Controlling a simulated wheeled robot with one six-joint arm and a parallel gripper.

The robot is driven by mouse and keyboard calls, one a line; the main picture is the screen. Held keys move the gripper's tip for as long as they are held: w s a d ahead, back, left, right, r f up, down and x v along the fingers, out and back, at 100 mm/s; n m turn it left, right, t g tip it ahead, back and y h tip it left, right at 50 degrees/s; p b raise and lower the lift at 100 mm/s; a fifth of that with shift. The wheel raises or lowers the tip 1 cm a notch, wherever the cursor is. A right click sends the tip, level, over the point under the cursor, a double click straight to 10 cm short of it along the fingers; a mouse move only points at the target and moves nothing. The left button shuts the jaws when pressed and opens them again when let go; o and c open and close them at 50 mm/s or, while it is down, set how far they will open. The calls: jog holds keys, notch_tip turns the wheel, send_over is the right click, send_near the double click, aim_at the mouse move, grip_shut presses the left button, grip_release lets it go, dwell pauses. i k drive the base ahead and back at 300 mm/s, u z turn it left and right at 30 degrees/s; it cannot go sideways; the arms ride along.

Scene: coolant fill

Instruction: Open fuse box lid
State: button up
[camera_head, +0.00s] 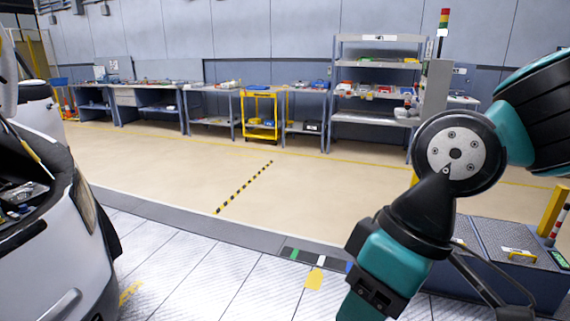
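No fuse box or fuse box lid can be made out in this view. A white car (62,250) stands at the left edge, with its engine bay (22,195) open and only partly in frame. My arm, teal and black, fills the right side and points downward. My gripper is below the bottom edge of the picture, so its state and anything it holds are hidden.
Workbenches (150,100) with tools line the back wall. A yellow cart (259,115) and a grey shelf rack (375,95) stand there too. A dark cabinet (520,258) is at the lower right, beside a yellow post (552,212). The floor between car and arm is clear.

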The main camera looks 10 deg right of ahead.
aim_at(17, 197)
jog(key=z, duration=0.9)
jog(key=i, duration=1.85)
jog(key=z, duration=0.55)
jog(key=i, duration=1.8)
jog(key=u, duration=0.8)
jog(key=k, duration=0.6)
jog(key=u, duration=1.55)
jog(key=i, duration=0.75)
jog(key=u, duration=1.3)
jog(key=i, duration=1.25)
jog(key=u, duration=0.15)
